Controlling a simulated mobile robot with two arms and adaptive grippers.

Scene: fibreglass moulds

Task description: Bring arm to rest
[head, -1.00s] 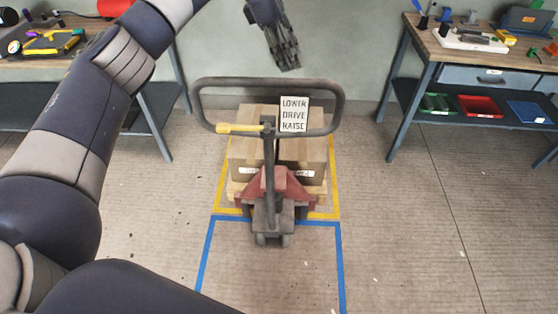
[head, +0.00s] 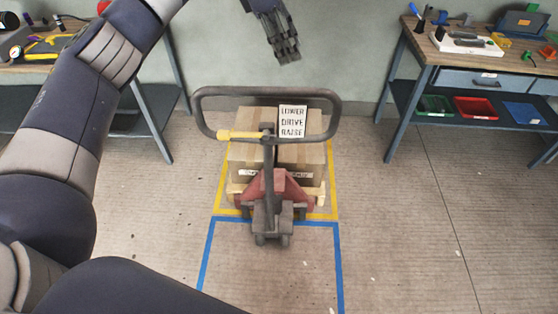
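My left arm (head: 65,120) comes in from the left side of the head view and reaches up past the top edge. My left gripper (head: 287,54) hangs down near the top middle, in the air above and behind the pallet jack's handle. It holds nothing that I can see. Its fingers appear close together, but I cannot tell whether they are open or shut. My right gripper is not in view.
A red pallet jack (head: 273,188) with a looped handle (head: 205,118) and a sign (head: 292,121) stands ahead, bearing cardboard boxes (head: 245,155). Workbenches stand at left (head: 85,78) and right (head: 430,48). Floor at right is clear.

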